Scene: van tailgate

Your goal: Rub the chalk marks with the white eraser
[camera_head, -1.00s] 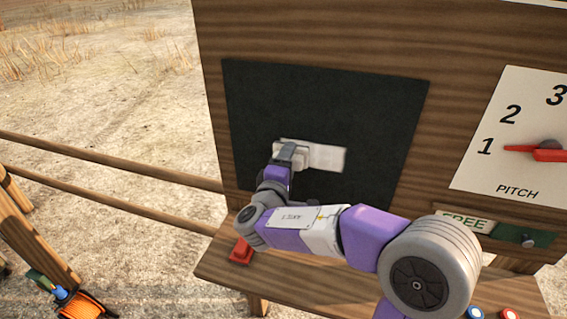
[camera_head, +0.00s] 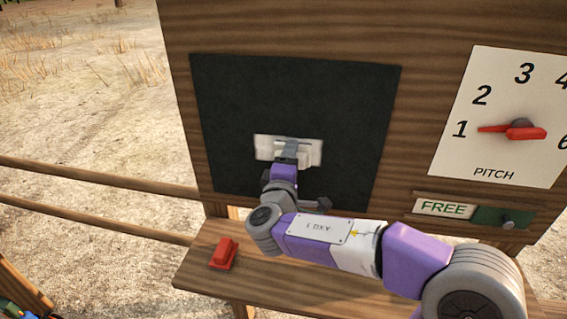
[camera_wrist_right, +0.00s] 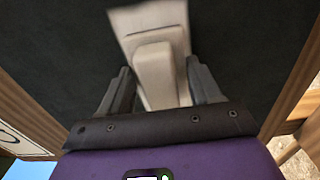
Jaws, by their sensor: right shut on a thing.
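My left gripper is not in view.
A red block (camera_head: 223,253) lies on the wooden shelf (camera_head: 200,275) below the board. To the right are a pitch dial (camera_head: 495,145) with a red pointer and a FREE sign (camera_head: 445,208). Wooden rails (camera_head: 90,175) run at the left.

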